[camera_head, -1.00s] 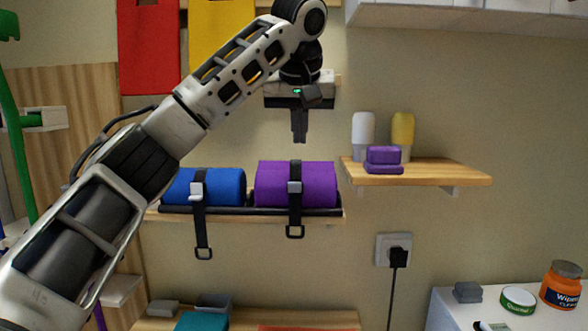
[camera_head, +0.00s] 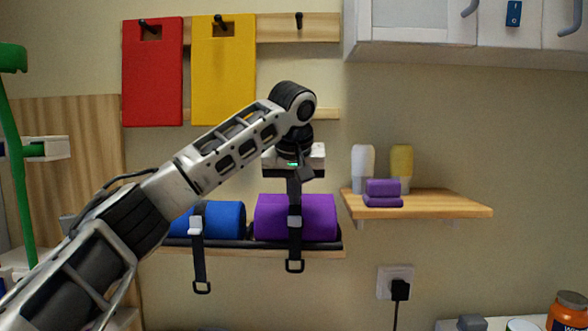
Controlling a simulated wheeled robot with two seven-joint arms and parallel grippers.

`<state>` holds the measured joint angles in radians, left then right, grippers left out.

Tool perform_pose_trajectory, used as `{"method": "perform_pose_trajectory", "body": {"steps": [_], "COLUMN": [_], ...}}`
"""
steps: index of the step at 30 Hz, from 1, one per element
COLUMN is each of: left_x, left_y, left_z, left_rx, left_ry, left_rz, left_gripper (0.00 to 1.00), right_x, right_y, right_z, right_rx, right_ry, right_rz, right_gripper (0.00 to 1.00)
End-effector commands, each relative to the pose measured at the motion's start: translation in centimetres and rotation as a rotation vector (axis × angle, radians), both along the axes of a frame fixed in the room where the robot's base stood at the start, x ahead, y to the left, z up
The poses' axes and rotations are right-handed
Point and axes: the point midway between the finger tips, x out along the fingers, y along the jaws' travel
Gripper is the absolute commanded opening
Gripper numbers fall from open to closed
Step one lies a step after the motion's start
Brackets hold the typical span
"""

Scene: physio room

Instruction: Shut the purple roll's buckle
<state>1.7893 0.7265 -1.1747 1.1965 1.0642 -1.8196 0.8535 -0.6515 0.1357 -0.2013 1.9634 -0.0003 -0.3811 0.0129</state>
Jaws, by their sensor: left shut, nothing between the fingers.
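The purple roll (camera_head: 325,217) lies on the wall shelf beside a blue roll. A black strap runs over its front, with a grey buckle (camera_head: 294,222) at mid-height. Whether the buckle is shut is too small to tell. My left gripper (camera_head: 294,202) points down just above the buckle, its fingers shut and empty, in front of the roll's upper part. They hide the upper strap; I cannot tell whether they touch it. My right gripper is out of view.
The blue roll (camera_head: 225,219) has its own strap and pale buckle; my left arm crosses in front of its left part. A wooden shelf (camera_head: 450,205) at right holds bottles and purple blocks. Red and yellow mats hang above. A plug (camera_head: 400,290) sits below.

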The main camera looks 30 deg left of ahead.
Motion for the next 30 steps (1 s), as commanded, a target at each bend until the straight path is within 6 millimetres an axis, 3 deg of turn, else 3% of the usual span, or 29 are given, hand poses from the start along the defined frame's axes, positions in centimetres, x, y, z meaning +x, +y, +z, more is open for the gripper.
{"method": "perform_pose_trajectory", "body": {"steps": [1,13,30], "left_x": [0.4,-2.8,-2.3], "left_y": [0.4,-1.7,-2.7], "left_z": [-0.9,-1.6,-1.9], "left_rx": [0.001,0.0,0.023], "left_ry": [0.004,0.001,-0.037], "left_rz": [0.003,-0.001,-0.016], "left_gripper": [0.0,0.0,0.0], "right_x": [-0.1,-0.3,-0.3], "right_y": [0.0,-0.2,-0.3], "right_z": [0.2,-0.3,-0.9], "right_rx": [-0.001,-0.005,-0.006], "right_ry": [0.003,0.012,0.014], "right_rz": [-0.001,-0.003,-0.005], "right_gripper": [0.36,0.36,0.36]}}
